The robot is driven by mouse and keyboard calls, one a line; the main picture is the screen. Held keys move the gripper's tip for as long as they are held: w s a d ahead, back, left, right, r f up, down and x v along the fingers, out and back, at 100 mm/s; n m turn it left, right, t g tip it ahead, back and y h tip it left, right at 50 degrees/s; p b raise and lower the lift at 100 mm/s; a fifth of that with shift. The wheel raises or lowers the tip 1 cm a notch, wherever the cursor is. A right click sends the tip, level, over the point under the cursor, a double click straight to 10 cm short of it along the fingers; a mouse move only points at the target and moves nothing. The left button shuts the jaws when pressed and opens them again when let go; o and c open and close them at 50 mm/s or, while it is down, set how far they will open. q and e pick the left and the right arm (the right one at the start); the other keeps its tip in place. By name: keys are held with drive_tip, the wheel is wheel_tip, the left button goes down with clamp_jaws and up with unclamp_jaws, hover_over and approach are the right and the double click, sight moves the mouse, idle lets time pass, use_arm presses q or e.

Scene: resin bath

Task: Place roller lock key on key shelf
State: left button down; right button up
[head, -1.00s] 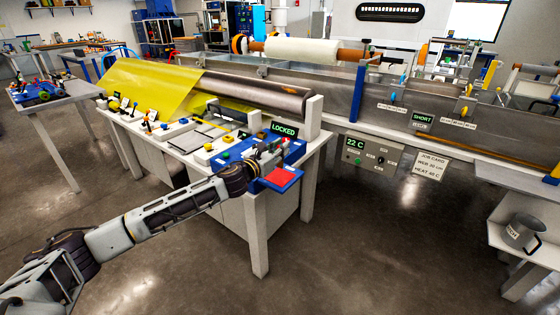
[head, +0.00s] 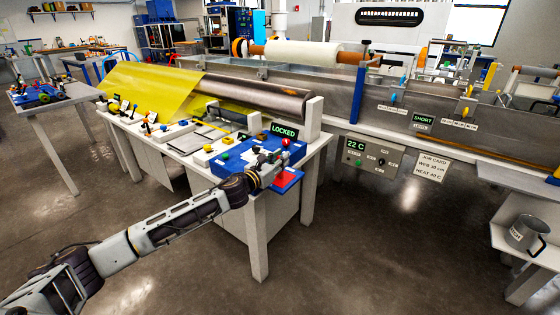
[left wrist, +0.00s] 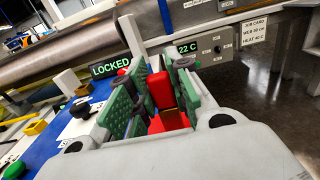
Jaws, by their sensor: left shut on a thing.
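My left gripper (head: 273,163) is over the front right corner of the work table, just above a red square pad (head: 288,179) with a blue edge, which appears to be the key shelf. In the left wrist view the green finger pads of my left gripper (left wrist: 154,98) are shut on the roller lock key (left wrist: 160,88), a red upright piece. The red pad shows right below it (left wrist: 172,122). Whether the key touches the pad cannot be told. In the head view the fingers hide the key. My right gripper is not in view.
A blue panel (head: 240,160) with coloured knobs lies left of the gripper. A sign reading LOCKED (head: 284,132) stands behind it, below the steel roller (head: 260,94). The bath (head: 430,130) is to the right. Open floor lies in front.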

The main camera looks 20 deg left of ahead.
use_arm(q)
drive_tip(key=c, duration=1.3)
unclamp_jaws()
drive_tip(key=shift+f, duration=0.1)
drive_tip(key=shift+v, duration=5.95)
